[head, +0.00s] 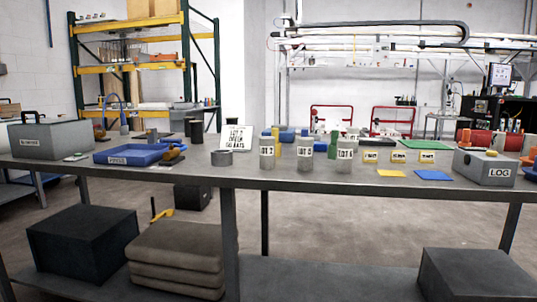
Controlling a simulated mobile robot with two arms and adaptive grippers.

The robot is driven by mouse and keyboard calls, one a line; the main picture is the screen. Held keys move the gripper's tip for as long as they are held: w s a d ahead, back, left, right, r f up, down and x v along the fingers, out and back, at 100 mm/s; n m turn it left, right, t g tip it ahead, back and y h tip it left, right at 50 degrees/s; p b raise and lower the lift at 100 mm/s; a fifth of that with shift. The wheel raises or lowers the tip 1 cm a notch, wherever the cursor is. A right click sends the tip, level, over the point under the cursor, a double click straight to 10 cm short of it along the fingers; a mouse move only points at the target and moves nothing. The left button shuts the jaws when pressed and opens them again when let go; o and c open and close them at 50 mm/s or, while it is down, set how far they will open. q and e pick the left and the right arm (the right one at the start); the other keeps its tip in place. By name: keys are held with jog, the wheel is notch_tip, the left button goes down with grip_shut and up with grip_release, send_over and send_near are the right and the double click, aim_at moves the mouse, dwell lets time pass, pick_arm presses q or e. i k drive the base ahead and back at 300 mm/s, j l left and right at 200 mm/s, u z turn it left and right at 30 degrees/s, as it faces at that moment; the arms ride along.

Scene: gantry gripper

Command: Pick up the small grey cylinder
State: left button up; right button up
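A small, short grey cylinder (222,158) stands on the grey workbench (250,178), near its front edge and left of the middle. To its right stand three taller grey cylinders with white labels: one (267,157), a second (305,158) and a third (345,158). Neither of my grippers shows in the head view.
A blue tray (118,158) and a grey case (50,140) lie to the left. A white sign (236,137) stands behind the small cylinder. Yellow-labelled blocks, flat yellow and blue squares and a grey "LOG" box (485,168) are to the right. A lower shelf holds dark boxes.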

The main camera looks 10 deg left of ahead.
aim_at(267, 143)
jog(key=i+l, duration=0.2)
jog(key=i, duration=0.15)
jog(key=i+l, duration=0.2)
jog(key=i, duration=0.2)
jog(key=i+l, duration=0.15)
jog(key=i, duration=0.2)
jog(key=u, duration=0.05)
